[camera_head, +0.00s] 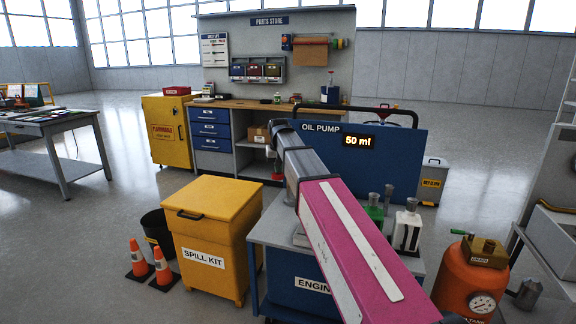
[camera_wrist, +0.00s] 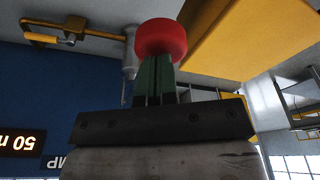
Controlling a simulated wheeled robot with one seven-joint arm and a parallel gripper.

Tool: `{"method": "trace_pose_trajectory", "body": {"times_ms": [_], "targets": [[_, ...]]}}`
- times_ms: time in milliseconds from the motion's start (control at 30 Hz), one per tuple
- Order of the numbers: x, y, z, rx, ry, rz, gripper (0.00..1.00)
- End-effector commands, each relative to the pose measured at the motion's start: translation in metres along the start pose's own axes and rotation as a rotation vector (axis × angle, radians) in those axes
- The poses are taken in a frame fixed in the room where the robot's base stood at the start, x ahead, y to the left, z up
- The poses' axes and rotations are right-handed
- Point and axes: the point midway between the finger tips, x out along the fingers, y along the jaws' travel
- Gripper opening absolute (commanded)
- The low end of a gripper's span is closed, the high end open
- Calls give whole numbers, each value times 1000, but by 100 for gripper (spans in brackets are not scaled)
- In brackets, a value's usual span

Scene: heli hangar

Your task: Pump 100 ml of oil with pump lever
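The oil pump panel (camera_head: 385,165) is a large blue board, and its display (camera_head: 359,141) reads 50 ml. In the wrist view the display (camera_wrist: 22,142) appears upside down. The red knob (camera_wrist: 160,38) of the pump lever is at the tips of my gripper's green fingers (camera_wrist: 156,68). The fingers are close together at the lever, and the knob hides part of their tips. In the head view the red knob (camera_head: 277,174) shows small beyond my pink and grey arm, which hides most of the lever and gripper.
A yellow spill kit bin (camera_head: 215,235) stands left of the blue engine cart (camera_head: 305,283). Bottles, including a white one (camera_head: 407,228), stand on the cart. An orange tank (camera_head: 468,278) is at right. Two cones (camera_head: 162,268) stand at left. A workbench (camera_head: 240,104) is behind.

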Motion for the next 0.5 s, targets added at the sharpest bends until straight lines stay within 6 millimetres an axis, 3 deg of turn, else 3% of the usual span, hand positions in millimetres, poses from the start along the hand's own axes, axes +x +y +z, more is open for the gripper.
{"method": "trace_pose_trajectory", "body": {"times_ms": [500], "targets": [[45, 0, 9, 0, -1, 1, 0]]}}
